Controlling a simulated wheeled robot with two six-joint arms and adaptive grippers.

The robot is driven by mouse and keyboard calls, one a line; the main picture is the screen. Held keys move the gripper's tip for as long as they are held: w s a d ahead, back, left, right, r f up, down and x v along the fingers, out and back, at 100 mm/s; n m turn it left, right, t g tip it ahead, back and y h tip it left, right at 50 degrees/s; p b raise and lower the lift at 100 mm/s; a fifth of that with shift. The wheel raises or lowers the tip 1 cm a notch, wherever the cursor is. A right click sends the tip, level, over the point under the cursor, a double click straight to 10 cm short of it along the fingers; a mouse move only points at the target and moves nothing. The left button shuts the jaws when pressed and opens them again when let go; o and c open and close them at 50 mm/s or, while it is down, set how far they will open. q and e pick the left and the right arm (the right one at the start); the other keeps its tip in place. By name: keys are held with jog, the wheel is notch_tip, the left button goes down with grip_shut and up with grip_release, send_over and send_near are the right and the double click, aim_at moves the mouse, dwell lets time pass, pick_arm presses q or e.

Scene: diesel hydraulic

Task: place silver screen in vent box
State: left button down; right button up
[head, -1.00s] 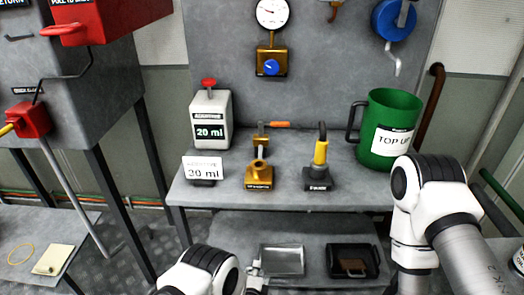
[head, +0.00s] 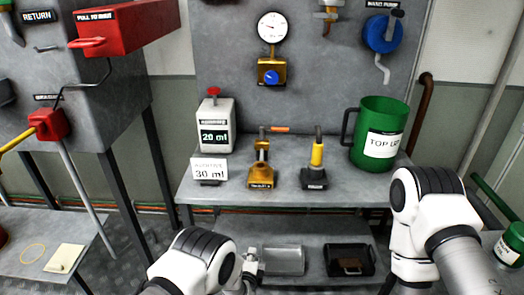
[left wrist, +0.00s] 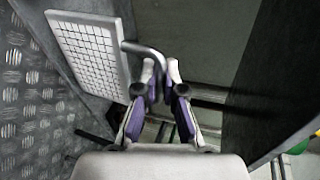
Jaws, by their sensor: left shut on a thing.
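The silver screen (left wrist: 92,52) is a pale plate with a grid of small holes and a bent grey handle, in the upper left of the left wrist view. My left gripper (left wrist: 162,78) is shut on its handle, and the plate stands tilted to the left of the fingers. In the head view my left gripper (head: 250,266) is at the bottom centre, in front of the lower shelf, partly behind my own arm; I cannot make out the screen there. My right arm shows at the right, but its gripper is out of view. I cannot identify the vent box.
The lower shelf (head: 312,281) holds a silver tray (head: 284,261) and a black tray (head: 348,262) with a brown item. The bench above carries an additive can (head: 213,125), two small fittings and a green jug (head: 379,133). A grey tank with a red box (head: 130,27) stands left.

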pick_arm(q)
jog(key=a+r+p, duration=0.2)
jog(key=a+r, duration=0.3)
jog(key=r, duration=0.3)
jog(key=a+r+p, duration=0.3)
jog(key=a+r, duration=0.2)
jog(key=r, duration=0.4)
jog(key=s+a+r, duration=0.3)
jog(key=s, duration=0.4)
jog(key=s+a+r+n+y+p, duration=0.1)
jog(key=s+a+r, duration=0.2)
jog(key=s, duration=0.5)
jog(key=shift+s+a+r, duration=0.2)
jog(key=shift+s+r, duration=0.1)
jog(key=shift+r, duration=0.05)
jog(key=shift+a, duration=0.1)
